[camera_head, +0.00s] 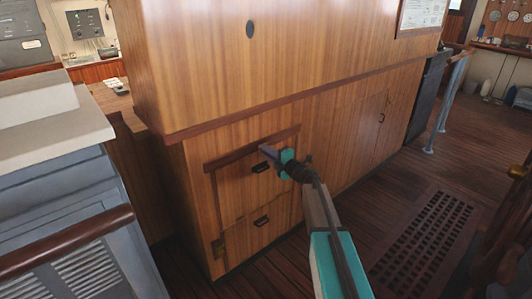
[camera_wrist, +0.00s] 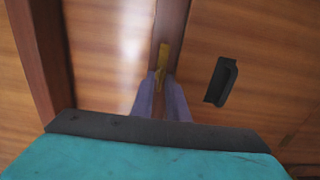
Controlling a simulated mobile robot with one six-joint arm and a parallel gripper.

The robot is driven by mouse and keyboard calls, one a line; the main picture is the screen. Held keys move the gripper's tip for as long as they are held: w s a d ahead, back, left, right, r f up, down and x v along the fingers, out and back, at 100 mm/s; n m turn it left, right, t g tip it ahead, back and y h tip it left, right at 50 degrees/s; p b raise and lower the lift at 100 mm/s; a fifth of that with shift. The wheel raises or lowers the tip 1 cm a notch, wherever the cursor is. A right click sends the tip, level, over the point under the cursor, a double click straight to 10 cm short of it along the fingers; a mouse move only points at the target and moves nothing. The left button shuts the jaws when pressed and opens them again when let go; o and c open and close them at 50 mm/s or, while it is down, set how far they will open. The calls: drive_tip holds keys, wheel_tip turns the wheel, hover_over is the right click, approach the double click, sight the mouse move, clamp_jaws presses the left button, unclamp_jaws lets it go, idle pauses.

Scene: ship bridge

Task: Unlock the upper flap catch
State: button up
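The upper flap catch (camera_wrist: 163,58) is a small brass piece on a dark wooden strip, seen in the wrist view. My gripper (camera_wrist: 161,82) has its two greyish fingers close on either side of the catch's near end, with the catch between the tips. In the head view my gripper (camera_head: 266,150) is at the dark strip along the top of the upper flap and hides the catch. The black handle (camera_wrist: 221,81) of the upper flap is right of the fingers, apart from them; it also shows in the head view (camera_head: 261,167).
A lower flap with its own black handle (camera_head: 262,221) and a brass catch (camera_head: 218,247) is below. A grey louvred cabinet with a wooden rail (camera_head: 65,243) stands at the left. The floor has a dark grating (camera_head: 425,240) at the right.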

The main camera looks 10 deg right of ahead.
drive_tip(key=shift+o, duration=0.9)
drive_tip(key=shift+s, duration=0.1)
drive_tip(key=b+v, duration=0.1)
drive_tip(key=v, duration=1.2)
drive_tip(key=shift+s+d, duration=0.2)
drive_tip(key=shift+s, duration=0.1)
drive_tip(key=shift+a, duration=0.1)
